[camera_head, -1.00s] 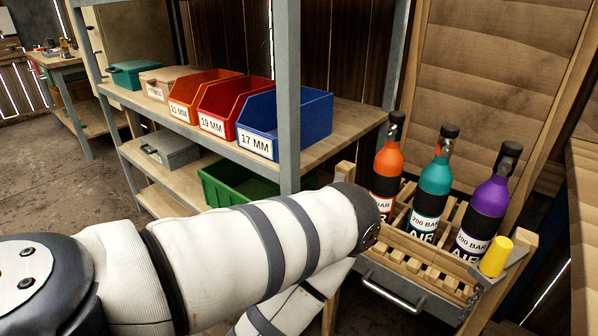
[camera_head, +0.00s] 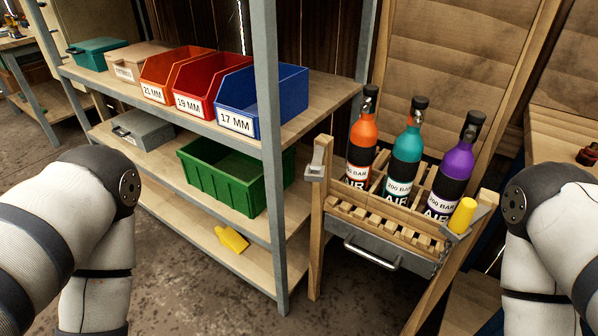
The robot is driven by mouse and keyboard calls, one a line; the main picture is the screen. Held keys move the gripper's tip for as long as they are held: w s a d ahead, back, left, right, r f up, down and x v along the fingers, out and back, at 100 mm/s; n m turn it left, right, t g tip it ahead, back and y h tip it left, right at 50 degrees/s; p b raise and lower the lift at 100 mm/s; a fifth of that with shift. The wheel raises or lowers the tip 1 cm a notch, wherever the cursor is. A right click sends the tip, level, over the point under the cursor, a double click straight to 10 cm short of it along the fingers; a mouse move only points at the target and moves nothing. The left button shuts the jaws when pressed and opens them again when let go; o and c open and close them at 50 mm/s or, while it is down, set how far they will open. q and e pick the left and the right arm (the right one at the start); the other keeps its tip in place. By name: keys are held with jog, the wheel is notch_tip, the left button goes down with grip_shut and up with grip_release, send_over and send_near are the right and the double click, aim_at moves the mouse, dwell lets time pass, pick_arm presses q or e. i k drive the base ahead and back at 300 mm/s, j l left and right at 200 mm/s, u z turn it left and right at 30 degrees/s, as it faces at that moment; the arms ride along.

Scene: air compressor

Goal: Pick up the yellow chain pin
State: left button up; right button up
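The yellow chain pin (camera_head: 462,216) stands upright on a small grey bracket at the right front corner of the wooden bottle rack. A chain hangs below it. My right arm shows at the right edge, with its elbow a short way right of the pin. My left arm shows at the lower left, well away from the pin. Neither gripper is in the picture. Another yellow object (camera_head: 231,239) lies on the low shelf; I cannot tell what it is.
The wooden rack (camera_head: 316,225) holds orange (camera_head: 361,149), teal (camera_head: 403,165) and purple (camera_head: 449,180) air bottles above a grey drawer (camera_head: 375,250). Shelves at left carry several bins, including a blue one (camera_head: 289,95) and a green one (camera_head: 219,181). A workbench (camera_head: 560,130) stands at right.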

aim_at(458, 222)
jog(key=k+l+z, duration=0.15)
jog(key=z, duration=0.35)
jog(key=l+z, duration=0.5)
jog(key=k+l+z, duration=0.1)
jog(key=z, duration=0.35)
jog(key=l, duration=0.1)
